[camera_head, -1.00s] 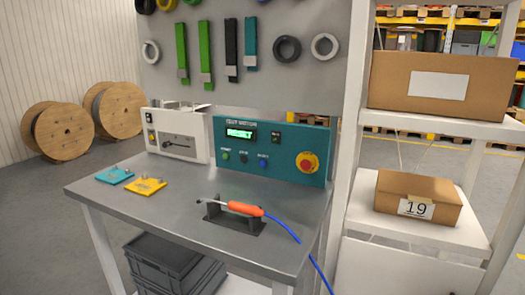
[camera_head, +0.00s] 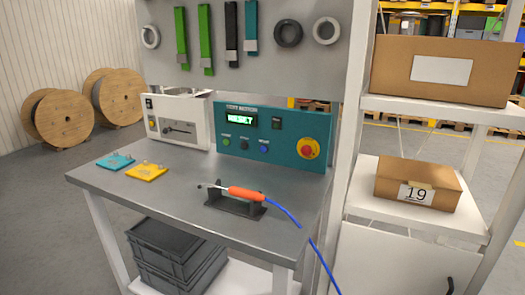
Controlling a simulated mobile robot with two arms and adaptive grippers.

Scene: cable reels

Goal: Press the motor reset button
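The teal test motor panel (camera_head: 285,157) stands at the back of the grey workbench (camera_head: 180,192). Its lit green display (camera_head: 241,119) seems to read "RESET". Below the display are a green button (camera_head: 226,141), a dark button (camera_head: 244,145) and a blue button (camera_head: 264,148); their labels are too small to read surely. A red knob on a yellow ring (camera_head: 308,149) is at the panel's right. Neither of my grippers is in view.
A white box (camera_head: 180,133) stands left of the panel. A stand (camera_head: 236,206) holds an orange tool (camera_head: 246,194) with a blue cable at the bench front. Teal (camera_head: 116,161) and yellow plates (camera_head: 147,172) lie left. A shelf with cartons (camera_head: 418,184) is right.

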